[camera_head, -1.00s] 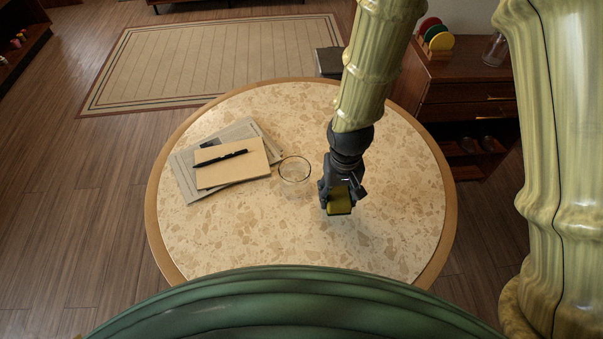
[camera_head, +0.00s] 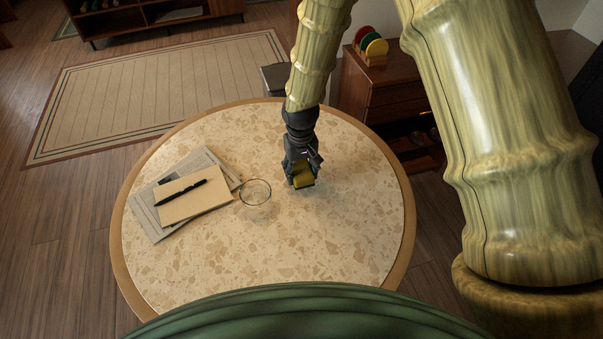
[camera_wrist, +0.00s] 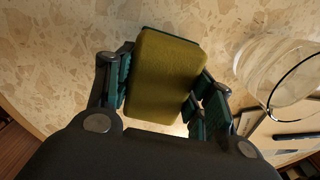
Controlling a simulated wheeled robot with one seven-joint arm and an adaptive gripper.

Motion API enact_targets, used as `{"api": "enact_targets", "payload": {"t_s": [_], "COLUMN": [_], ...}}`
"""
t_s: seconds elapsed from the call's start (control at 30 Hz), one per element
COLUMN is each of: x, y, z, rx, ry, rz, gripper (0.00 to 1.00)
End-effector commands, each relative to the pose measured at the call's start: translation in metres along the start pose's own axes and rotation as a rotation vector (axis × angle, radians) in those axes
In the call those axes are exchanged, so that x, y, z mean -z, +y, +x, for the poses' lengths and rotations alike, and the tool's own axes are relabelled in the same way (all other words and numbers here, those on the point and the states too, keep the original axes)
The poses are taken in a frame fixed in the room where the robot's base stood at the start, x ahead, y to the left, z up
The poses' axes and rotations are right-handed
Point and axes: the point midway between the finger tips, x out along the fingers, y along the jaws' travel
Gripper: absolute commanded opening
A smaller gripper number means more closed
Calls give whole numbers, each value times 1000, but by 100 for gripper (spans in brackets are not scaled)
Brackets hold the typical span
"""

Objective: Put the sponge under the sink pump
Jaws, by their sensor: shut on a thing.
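The sponge (camera_head: 304,175) is yellow-green on its broad face, with a thin darker green edge that shows in the wrist view (camera_wrist: 166,75). My gripper (camera_head: 301,172) is shut on it, with one finger pad against each long side. It holds the sponge over the round table, right of the middle; how high above the top is hard to tell. The sink and its pump are in neither view.
The round stone-topped table (camera_head: 300,250) has a clear glass (camera_head: 255,193) close left of my gripper. A notebook (camera_head: 195,195) with a black pen (camera_head: 186,189) lies on papers (camera_head: 150,216) farther left. A wooden cabinet (camera_head: 385,95) stands behind right. The table's front is bare.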

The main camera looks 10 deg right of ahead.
Motion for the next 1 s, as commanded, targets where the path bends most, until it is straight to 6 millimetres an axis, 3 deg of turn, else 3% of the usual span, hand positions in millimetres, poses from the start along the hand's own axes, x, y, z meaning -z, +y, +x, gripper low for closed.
{"api": "enact_targets", "payload": {"t_s": [0.27, 0.6, 1.0], "x": [7, 7, 7], "y": [3, 2, 2], "z": [6, 35, 40], "rx": [0, 1, 0], "ry": [-1, -1, 0], "rz": [0, 1, 0], "gripper": [37, 37, 37]}}
